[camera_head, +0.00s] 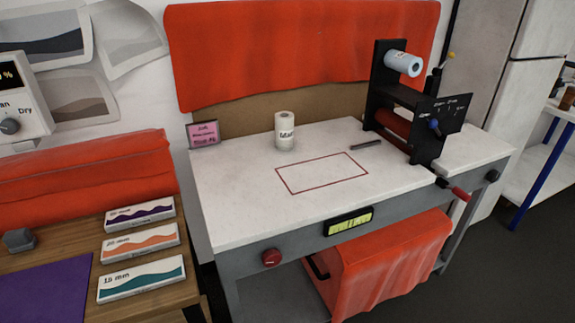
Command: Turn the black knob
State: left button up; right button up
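A small black knob (493,176) sits on the grey front of the white-topped bench, near its right end. A dark round dial (10,126) is on the white wall box at the far left, near the word "Dry"; it also looks blackish. I cannot tell which of the two the task names. Neither of my grippers is in view, so nothing touches either knob.
The bench top (235,210) has a red outlined rectangle and a white roll (284,131). A black roller machine (400,95) stands at right, with a red-handled lever (460,194) below. A red button (271,257) and yellow-green display (348,222) are on the front.

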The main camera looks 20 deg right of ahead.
aim_at(492, 176)
jog(key=z, duration=0.5)
jog(key=l+z, duration=0.15)
jog(key=z, duration=0.3)
jog(key=k+l+z, duration=0.1)
jog(key=z, duration=0.9)
jog(key=l+u, duration=0.1)
jog(key=u, duration=0.3)
jog(key=i+l+u, duration=0.45)
jog(key=l, duration=0.15)
jog(key=l+u, duration=0.2)
jog(key=l, duration=0.15)
jog(key=i+l+u, duration=0.25)
jog(key=k+l, duration=0.1)
